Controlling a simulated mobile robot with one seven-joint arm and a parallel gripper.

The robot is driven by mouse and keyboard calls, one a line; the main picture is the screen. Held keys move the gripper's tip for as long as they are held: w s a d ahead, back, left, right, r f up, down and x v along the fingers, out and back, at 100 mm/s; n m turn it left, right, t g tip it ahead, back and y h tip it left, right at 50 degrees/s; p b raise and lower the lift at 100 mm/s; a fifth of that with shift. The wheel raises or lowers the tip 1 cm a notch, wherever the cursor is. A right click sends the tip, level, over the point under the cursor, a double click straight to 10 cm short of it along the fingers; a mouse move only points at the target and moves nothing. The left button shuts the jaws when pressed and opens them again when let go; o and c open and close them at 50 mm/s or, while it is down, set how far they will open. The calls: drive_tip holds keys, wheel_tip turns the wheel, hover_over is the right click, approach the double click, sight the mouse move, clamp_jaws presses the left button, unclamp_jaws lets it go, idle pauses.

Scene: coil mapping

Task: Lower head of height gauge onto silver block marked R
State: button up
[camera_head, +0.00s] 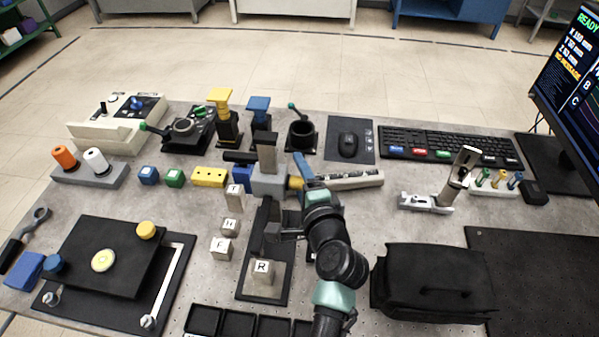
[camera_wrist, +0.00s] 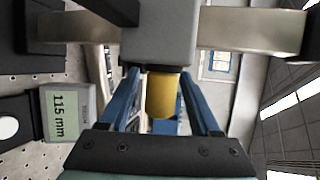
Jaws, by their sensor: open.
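The silver block marked R (camera_head: 262,278) stands on the black base (camera_head: 248,285) of the height gauge. The gauge's grey head (camera_head: 268,182) sits on its column well above the block; it also shows in the wrist view (camera_wrist: 160,38). A yellow knob (camera_wrist: 161,96) sticks out of the head towards my gripper. My gripper (camera_wrist: 160,78) is open, with its blue fingers on either side of the knob and gaps beside it. In the head view, my gripper (camera_head: 302,172) is at the head's right side. A display (camera_wrist: 60,114) reads 115 mm.
Several other marked blocks, one marked F (camera_head: 222,249), stand left of the base. A black case (camera_head: 435,282) lies to the right of my arm. A caliper-like tool (camera_head: 427,203) stands right of the gauge. Black trays (camera_head: 240,325) lie at the front edge.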

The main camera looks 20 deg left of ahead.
clamp_jaws()
idle(0.4)
idle(1.1)
